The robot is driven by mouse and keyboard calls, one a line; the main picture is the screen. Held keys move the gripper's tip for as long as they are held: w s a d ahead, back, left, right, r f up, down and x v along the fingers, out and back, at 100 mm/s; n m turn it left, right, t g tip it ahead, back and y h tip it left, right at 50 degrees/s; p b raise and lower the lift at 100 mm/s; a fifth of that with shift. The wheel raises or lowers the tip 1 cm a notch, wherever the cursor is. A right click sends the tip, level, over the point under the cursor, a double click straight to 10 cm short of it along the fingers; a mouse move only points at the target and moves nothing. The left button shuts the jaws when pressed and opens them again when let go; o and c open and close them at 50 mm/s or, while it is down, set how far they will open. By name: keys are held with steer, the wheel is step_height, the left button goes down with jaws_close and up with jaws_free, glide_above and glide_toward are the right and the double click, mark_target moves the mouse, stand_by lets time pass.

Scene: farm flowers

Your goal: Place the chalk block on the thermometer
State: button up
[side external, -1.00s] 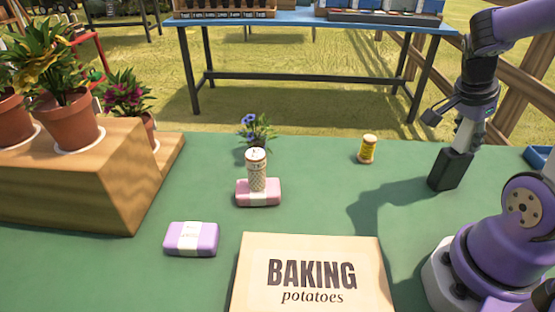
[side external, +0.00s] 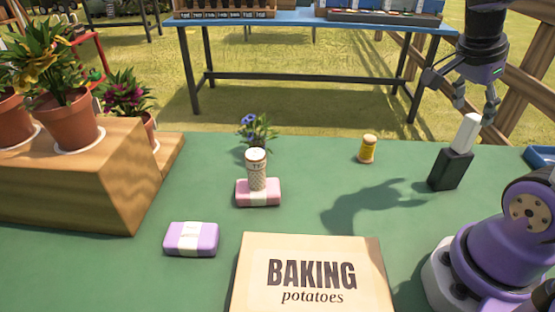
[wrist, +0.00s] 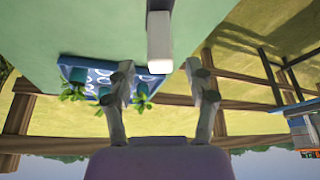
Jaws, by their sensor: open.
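A slim white block (side external: 466,132), which looks like the chalk block, stands upright on a black block (side external: 451,169) at the right of the green table. The black block may be the thermometer; no markings can be read on it. My gripper (side external: 475,108) is above the white block with its fingers spread, apart from it and empty. In the wrist view the white block (wrist: 159,50) shows ahead of my gripper (wrist: 159,68), between the lines of the two fingers.
A yellow spool (side external: 368,149) stands left of the black block. A patterned cylinder (side external: 256,170) stands on a pink block (side external: 259,193), near a purple block (side external: 191,239). A baking potatoes box (side external: 310,262) is in front. A blue tray (side external: 540,156) lies at the right edge.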

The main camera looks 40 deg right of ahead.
steer(key=w+a+n+t+y, duration=0.2)
steer(key=a+n+t, duration=0.1)
steer(key=a+n, duration=0.6)
steer(key=w+a+n+t+y, duration=0.2)
steer(key=w+a+n+t, duration=0.1)
steer(key=a+n, duration=0.6)
steer(key=n+t, duration=0.1)
steer(key=n, duration=0.3)
steer(key=shift+w+f, duration=0.2)
steer(key=shift+w, duration=0.15)
